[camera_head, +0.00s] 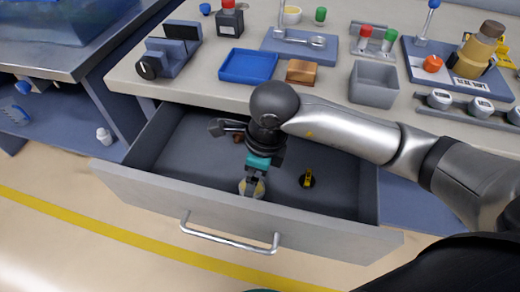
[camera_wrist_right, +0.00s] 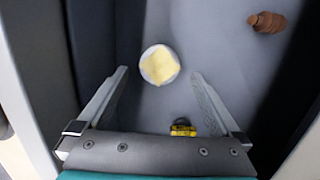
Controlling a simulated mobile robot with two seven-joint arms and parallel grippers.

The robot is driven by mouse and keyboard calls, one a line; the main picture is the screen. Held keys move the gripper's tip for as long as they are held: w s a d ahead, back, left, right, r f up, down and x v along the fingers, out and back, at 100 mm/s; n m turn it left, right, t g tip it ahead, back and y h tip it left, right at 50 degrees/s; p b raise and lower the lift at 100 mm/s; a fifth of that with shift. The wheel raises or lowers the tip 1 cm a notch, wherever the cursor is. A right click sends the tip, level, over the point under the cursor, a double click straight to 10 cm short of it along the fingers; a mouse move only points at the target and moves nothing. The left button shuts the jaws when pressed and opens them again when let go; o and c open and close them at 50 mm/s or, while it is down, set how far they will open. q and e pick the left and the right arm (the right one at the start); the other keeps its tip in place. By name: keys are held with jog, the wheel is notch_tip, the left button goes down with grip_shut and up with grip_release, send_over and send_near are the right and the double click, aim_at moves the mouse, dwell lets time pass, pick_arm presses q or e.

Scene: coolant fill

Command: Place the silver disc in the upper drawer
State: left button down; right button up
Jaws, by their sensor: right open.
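A round silver-rimmed disc with a yellow patch on its face (camera_wrist_right: 159,65) lies inside the open drawer, near its front wall. It also shows in the head view (camera_head: 257,189), partly hidden by my right gripper. My right gripper (camera_head: 251,186) reaches down into the drawer, its fingers spread above the disc. In the right wrist view the disc lies between and beyond the open fingertips, apart from both. The pulled-out grey drawer (camera_head: 150,193) sits under the bench top and has a metal bar handle. My left gripper is not in view.
Inside the drawer lie a yellow-and-black item (camera_head: 308,179) and a brown item (camera_wrist_right: 267,22). The bench top above holds a blue tray (camera_head: 248,66), a brown block (camera_head: 301,72), a grey bin (camera_head: 373,84) and a vise (camera_head: 168,50).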

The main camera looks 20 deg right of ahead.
aim_at(261, 190)
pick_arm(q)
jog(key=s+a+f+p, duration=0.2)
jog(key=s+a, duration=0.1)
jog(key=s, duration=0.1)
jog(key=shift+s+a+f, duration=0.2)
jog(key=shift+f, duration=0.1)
pick_arm(e)
notch_tip(261, 190, up, 8)
jog(key=d, duration=0.1)
jog(key=shift+s, duration=0.35)
